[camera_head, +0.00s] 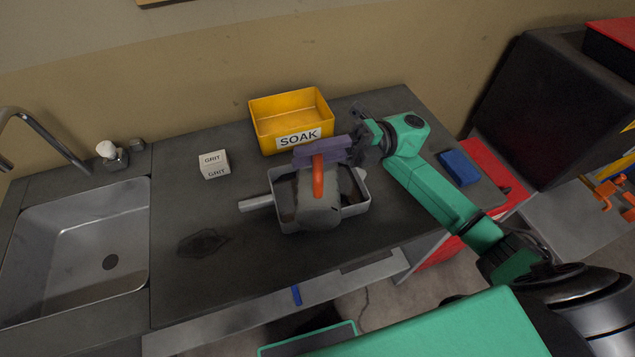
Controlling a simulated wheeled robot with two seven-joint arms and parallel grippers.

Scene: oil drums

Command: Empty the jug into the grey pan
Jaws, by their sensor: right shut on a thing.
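The grey pan (357,205) is a rectangular tray with a stub handle pointing left, on the dark worktop. The jug (320,210) has a rounded grey body and an orange handle (319,178). It is over the pan, covers much of it and looks tilted; I cannot tell if it touches the pan. Dark brown shows inside the pan left of the jug. My right gripper (323,152) reaches in from the right with purplish fingers, shut at the top of the jug's handle. The jug's mouth and any stream are hidden. My left gripper is out of view.
A yellow SOAK bin (263,132) stands just behind the pan. A white GRIT box (214,165) is behind left, a dark stain (204,243) front left, and a sink (75,250) far left. A blue block (459,167) lies at right, near my right arm.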

